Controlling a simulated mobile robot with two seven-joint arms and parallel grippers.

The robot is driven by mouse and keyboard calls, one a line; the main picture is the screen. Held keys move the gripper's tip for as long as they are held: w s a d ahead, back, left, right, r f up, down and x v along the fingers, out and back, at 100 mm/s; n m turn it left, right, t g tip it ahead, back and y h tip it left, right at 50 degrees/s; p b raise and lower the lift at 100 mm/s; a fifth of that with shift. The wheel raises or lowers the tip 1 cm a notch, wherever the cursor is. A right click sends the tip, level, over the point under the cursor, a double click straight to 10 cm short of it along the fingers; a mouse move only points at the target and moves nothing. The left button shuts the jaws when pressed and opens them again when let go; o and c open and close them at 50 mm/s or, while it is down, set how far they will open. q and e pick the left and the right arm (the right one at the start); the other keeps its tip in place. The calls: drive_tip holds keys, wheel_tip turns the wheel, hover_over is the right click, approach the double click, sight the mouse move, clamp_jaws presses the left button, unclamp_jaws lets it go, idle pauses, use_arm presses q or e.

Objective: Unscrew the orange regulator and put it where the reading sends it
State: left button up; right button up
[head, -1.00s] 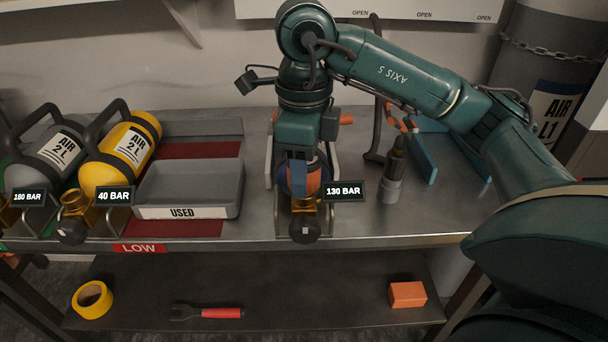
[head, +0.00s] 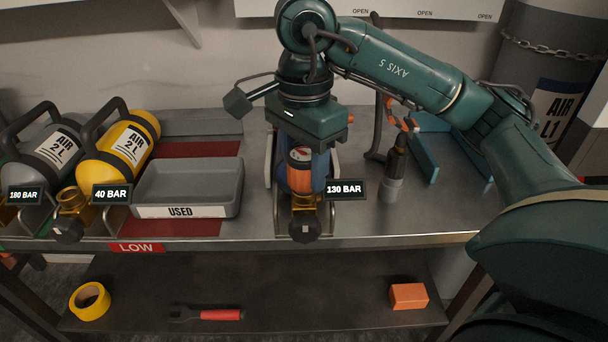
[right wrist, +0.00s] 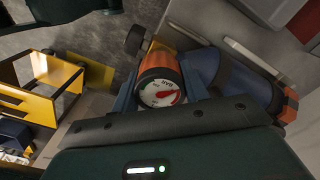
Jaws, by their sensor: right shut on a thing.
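The orange regulator (head: 302,169) stands at the brass valve (head: 305,203) of a blue cylinder (head: 320,168) in a cradle on the bench. My right gripper (head: 302,160) reaches down from above and is shut on it. In the right wrist view the orange regulator (right wrist: 158,72) sits between the finger pads, its round white gauge with a red needle facing the camera. The blue cylinder (right wrist: 235,85) lies just right of it. I cannot tell whether the thread is still engaged. A tag (head: 345,190) beside it reads 130 BAR. My left gripper is not in view.
A grey tray (head: 226,195) marked USED stands left, over a red area by a LOW label (head: 137,247). Yellow (head: 122,150) and grey (head: 48,155) cylinders lie further left, tagged 40 and 180 BAR. A dark upright tool (head: 394,175) stands right of the blue cylinder.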

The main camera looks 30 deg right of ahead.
drive_tip(key=n, duration=0.4)
drive_tip(key=shift+n, duration=0.4)
drive_tip(key=n, duration=0.6)
drive_tip(key=shift+b, duration=0.3)
drive_tip(key=o, duration=1.1)
drive_tip(key=m, duration=0.4)
drive_tip(key=m+p, duration=0.1)
drive_tip(key=m, duration=1.1)
drive_tip(key=m+p, duration=0.1)
drive_tip(key=m, duration=0.4)
drive_tip(key=shift+m, duration=0.4)
